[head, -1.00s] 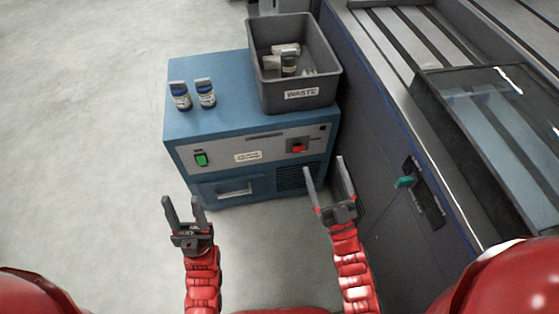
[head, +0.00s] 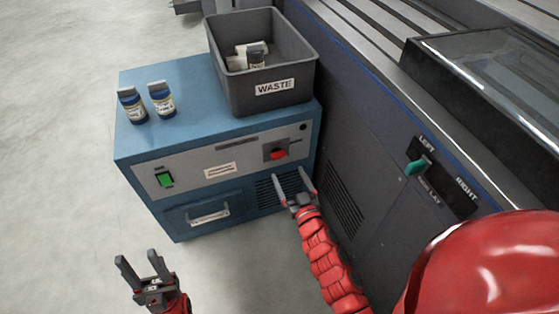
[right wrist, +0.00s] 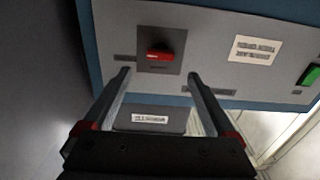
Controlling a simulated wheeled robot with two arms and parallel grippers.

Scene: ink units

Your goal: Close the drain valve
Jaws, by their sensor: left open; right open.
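A red handle (head: 278,154) sits on a dark square plate at the right of the blue unit's front panel. In the right wrist view the red handle (right wrist: 160,55) lies lengthwise across the picture. I cannot read a drain label beside it. My right gripper (head: 289,174) is open and empty, just in front of the panel and slightly below the handle. In the right wrist view its fingertips (right wrist: 158,73) are spread on both sides of the handle, apparently not touching it. My left gripper (head: 136,256) is open and empty over the floor, away from the unit.
The blue unit (head: 195,82) bears two small bottles (head: 148,103) and a grey waste bin (head: 225,65). Its front has a green switch (head: 165,180) and a drawer handle (head: 208,216). A grey machine (head: 375,190) with a teal lever (head: 417,166) stands close on the right.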

